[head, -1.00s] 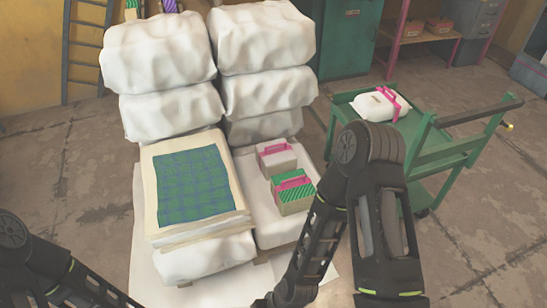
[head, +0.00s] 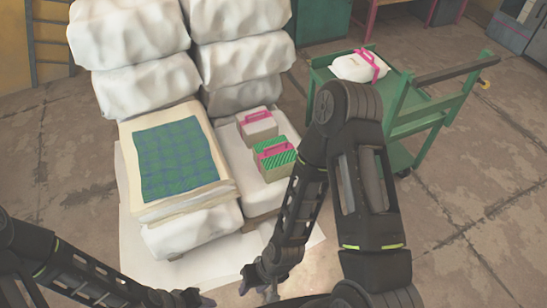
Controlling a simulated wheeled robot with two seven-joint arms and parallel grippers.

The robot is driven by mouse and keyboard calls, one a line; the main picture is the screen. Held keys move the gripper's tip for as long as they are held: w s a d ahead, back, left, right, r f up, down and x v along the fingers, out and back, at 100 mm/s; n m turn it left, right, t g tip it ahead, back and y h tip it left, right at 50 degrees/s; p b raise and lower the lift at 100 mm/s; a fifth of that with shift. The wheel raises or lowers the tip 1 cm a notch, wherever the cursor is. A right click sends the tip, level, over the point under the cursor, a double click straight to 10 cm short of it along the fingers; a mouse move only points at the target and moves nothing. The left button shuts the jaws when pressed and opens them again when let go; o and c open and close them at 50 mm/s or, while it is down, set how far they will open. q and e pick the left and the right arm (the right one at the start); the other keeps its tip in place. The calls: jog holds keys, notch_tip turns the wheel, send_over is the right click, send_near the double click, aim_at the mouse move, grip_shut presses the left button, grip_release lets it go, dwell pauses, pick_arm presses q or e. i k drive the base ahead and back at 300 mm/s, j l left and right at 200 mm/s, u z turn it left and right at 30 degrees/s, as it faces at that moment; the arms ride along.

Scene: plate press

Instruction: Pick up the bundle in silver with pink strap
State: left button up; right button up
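A small pale, silver-grey bundle with a pink strap and handle (head: 258,127) sits on the white wrapped stack, right of the plaid cloth. Just in front of it is a green-striped bundle with a pink strap (head: 275,157). A white, rounded bundle with a pink strap (head: 356,67) lies on the green cart. My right gripper (head: 259,286) is low in front of the stack, apart from all bundles; its fingers look spread and empty. My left gripper (head: 197,298) is at the bottom edge, small and partly cut off, so its fingers are unclear.
Tall white wrapped bales (head: 130,40) stand behind. A blue-green plaid cloth (head: 180,160) lies on a cream pile at the left. The green cart (head: 402,158) stands at the right, with open concrete floor around it. My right arm passes close beside the striped bundle.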

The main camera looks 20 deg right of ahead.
aim_at(258, 125)
jog(key=z, duration=0.25)
jog(key=i+l+z, duration=0.5)
jog(key=z, duration=0.2)
jog(key=i+z, duration=0.3)
jog(key=i+l, duration=0.1)
jog(key=i, duration=0.4)
jog(key=i+l+z, duration=0.1)
jog(key=i, duration=0.4)
